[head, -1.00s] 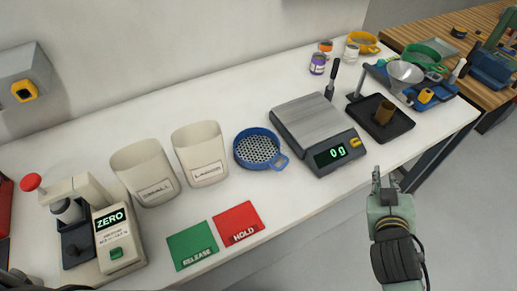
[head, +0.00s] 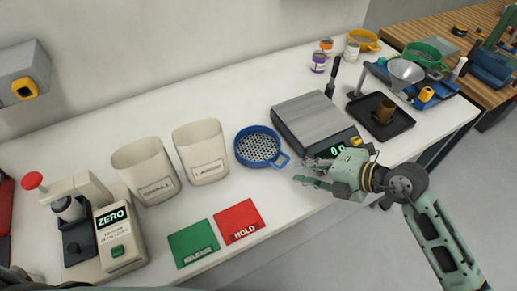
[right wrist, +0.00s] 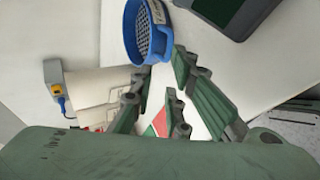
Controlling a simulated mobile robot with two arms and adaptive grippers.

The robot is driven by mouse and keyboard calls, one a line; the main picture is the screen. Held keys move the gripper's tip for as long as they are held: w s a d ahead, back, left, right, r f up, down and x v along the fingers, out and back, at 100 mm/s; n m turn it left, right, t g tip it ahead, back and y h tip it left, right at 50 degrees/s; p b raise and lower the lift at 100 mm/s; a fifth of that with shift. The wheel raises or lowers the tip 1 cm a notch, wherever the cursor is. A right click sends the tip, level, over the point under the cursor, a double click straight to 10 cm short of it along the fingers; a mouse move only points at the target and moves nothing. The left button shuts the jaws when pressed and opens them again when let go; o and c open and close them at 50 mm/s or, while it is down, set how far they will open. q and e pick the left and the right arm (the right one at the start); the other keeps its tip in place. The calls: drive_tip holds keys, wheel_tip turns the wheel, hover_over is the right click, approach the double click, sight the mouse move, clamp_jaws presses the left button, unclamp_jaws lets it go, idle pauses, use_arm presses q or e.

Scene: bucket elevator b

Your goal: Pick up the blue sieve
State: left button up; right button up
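The blue sieve (head: 257,147) is a round dish with a perforated grey bottom and a small loop handle at its lower right. It lies on the white table between the "LARGE" cup and the scale. My right gripper (head: 299,171) is open just right of the sieve's handle, in front of the scale. In the right wrist view the sieve (right wrist: 148,30) is beyond the spread fingers (right wrist: 160,85), with a gap that I cannot judge exactly. Nothing is between the fingers. My left gripper is not clearly in view.
The scale (head: 308,120) stands close behind my right gripper. Two cream cups (head: 200,152) (head: 146,171) stand left of the sieve. Green and red cards (head: 193,245) (head: 239,221) lie in front. A dark tray (head: 381,118) is at the right.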

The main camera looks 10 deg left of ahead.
sight(285, 164)
drive_tip(key=shift+w+d+f+h, duration=0.1)
drive_tip(key=shift+d+f+h, duration=0.15)
drive_tip(key=shift+f, duration=0.25)
drive_tip(key=shift+w+a+f, duration=0.15)
drive_tip(key=shift+a+f, duration=0.1)
drive_tip(key=shift+p+x, duration=0.4)
drive_tip(key=shift+x, duration=0.5)
drive_tip(key=x, duration=0.2)
drive_tip(key=p+x, duration=0.1)
drive_tip(key=x, duration=0.1)
drive_tip(key=shift+w+r, duration=0.1)
drive_tip(key=shift+w, duration=0.2)
drive_tip(key=shift+w+a+f, duration=0.2)
drive_tip(key=shift+a+f, duration=0.05)
drive_tip(key=shift+f, duration=0.05)
clamp_jaws()
